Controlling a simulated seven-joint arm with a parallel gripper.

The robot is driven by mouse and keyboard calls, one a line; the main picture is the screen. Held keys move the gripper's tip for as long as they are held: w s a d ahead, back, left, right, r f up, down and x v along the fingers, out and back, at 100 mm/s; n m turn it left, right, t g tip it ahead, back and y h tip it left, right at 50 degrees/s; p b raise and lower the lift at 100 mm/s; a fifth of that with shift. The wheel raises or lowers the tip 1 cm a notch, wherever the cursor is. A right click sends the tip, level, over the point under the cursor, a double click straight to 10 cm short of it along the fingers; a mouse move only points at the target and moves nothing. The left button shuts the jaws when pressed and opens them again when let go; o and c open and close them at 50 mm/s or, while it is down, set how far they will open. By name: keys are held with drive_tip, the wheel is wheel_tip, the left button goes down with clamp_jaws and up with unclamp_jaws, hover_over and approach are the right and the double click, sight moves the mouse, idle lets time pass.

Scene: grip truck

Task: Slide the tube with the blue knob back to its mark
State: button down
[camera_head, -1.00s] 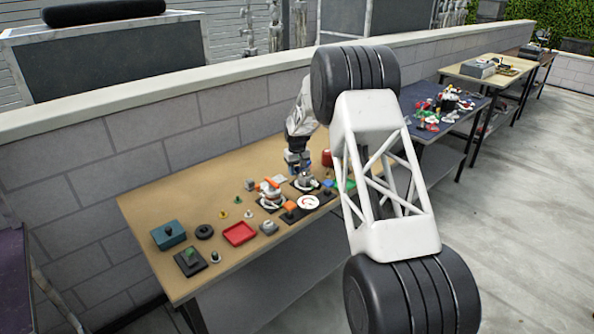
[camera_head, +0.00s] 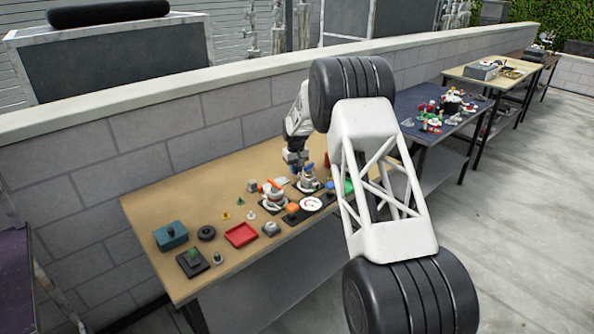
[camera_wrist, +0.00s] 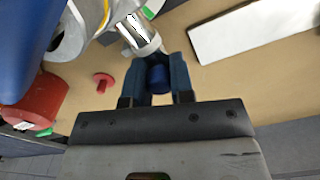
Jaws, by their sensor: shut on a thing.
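In the wrist view a shiny metal tube (camera_wrist: 138,30) runs up from a dark blue knob (camera_wrist: 157,79) at its near end. My gripper (camera_wrist: 161,72) has one blue finger on each side of the knob and is shut on it. In the head view my gripper (camera_head: 296,160) is low over the tan table, behind a small device (camera_head: 307,180) on a dark base. The knob and tube are too small to make out there. Green and white patches (camera_wrist: 150,9) show beside the tube's far end; I cannot tell which is the mark.
A red cylinder (camera_wrist: 32,103) and a small red peg (camera_wrist: 103,82) stand left of my gripper in the wrist view. A white plate (camera_wrist: 250,28) lies at the upper right. In the head view, a red tray (camera_head: 241,235) and a teal box (camera_head: 171,235) sit further left.

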drive_tip(key=shift+a+r, duration=0.1)
drive_tip(key=shift+a, duration=0.05)
drive_tip(key=c, duration=1)
unclamp_jaws()
drive_tip(key=shift+r, duration=3.85)
